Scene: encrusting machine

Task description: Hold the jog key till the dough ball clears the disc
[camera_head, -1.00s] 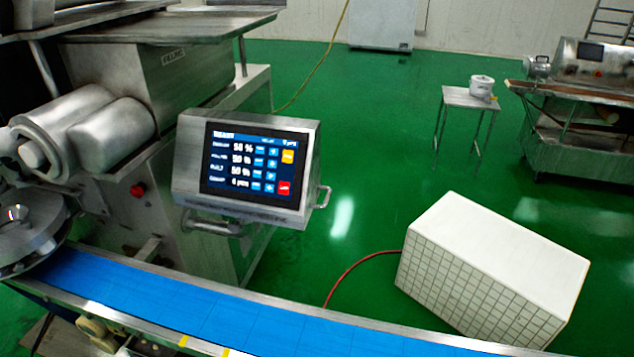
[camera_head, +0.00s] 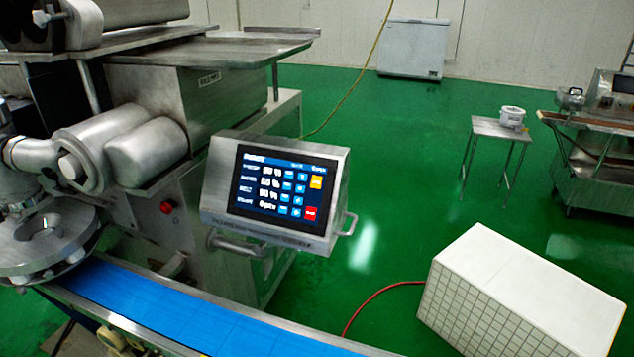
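The control panel (camera_head: 282,187) stands on the front of the encrusting machine (camera_head: 190,85), with its screen lit. The screen shows rows of values with small blue keys, an orange key (camera_head: 316,182) and a red key (camera_head: 310,214); the labels are too blurred to read, so I cannot tell which is the jog key. The round metal disc (camera_head: 46,240) sits at the left over the end of the blue conveyor belt (camera_head: 170,308). I see no dough ball at the disc or on the visible belt. Neither of my grippers is in view.
A red knob (camera_head: 167,207) is on the machine's front. A white tiled box (camera_head: 520,290) stands on the green floor at the right, with a red hose (camera_head: 385,290) beside it. A small table (camera_head: 497,130) with a white tub (camera_head: 512,116) stands behind. Floor between is clear.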

